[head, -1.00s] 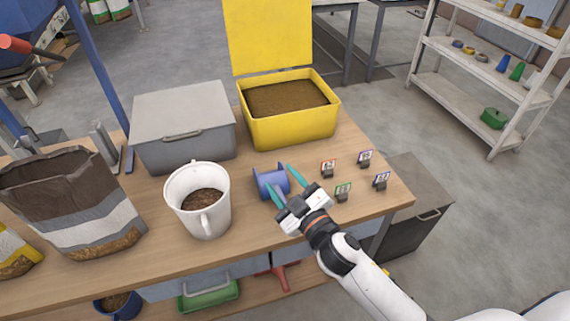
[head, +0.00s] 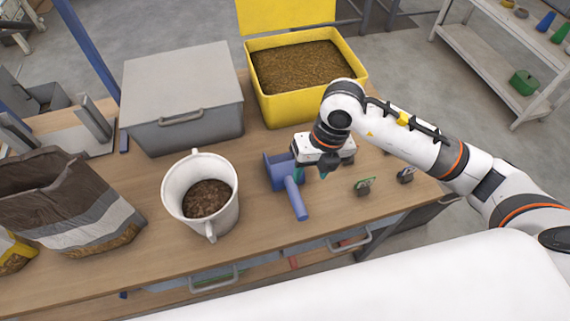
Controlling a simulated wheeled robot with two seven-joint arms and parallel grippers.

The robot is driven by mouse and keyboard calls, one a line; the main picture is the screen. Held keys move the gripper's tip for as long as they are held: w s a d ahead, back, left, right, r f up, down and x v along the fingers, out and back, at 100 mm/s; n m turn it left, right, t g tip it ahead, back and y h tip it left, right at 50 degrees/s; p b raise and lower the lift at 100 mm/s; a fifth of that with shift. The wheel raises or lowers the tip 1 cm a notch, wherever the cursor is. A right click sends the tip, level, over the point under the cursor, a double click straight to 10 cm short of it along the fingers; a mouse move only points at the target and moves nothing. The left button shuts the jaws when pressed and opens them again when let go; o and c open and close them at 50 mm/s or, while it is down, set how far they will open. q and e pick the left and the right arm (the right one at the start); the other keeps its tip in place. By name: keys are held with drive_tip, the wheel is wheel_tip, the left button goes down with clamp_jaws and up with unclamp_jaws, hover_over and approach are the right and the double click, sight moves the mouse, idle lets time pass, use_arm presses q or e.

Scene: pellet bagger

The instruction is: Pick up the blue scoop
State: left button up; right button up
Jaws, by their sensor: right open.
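The blue scoop (head: 283,173) lies on the wooden workbench, its handle pointing toward the front edge. My right gripper (head: 310,172) is just right of the scoop and above it, pointing down. Its teal fingers are partly hidden behind the wrist and the scoop, and its jaws are open. I cannot tell whether a finger touches the scoop. My left gripper is not in view.
A white bucket (head: 172,190) of brown pellets stands left of the scoop. Behind are a grey lidded box (head: 180,85) and an open yellow bin (head: 300,112) of pellets. An open bag (head: 85,215) is at left. Small tag holders (head: 364,186) stand at right.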

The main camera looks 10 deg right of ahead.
sight(297, 196)
drive_tip(key=f, duration=0.2)
drive_tip(key=a+f+p, duration=0.1)
drive_tip(key=f, duration=0.2)
drive_tip(key=shift+s+a+f, duration=0.15)
drive_tip(key=shift+s, duration=0.05)
drive_tip(key=f, duration=0.1)
drive_tip(key=a+f+p, duration=0.1)
drive_tip(key=f, duration=0.3)
drive_tip(key=shift+a+f, duration=0.15)
drive_tip(key=shift+a, duration=0.25)
drive_tip(key=shift+f, duration=0.25)
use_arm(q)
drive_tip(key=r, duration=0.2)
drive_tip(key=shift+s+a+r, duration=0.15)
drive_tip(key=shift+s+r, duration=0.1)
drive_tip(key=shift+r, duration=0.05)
use_arm(e)
drive_tip(key=shift+w, duration=0.1)
clamp_jaws()
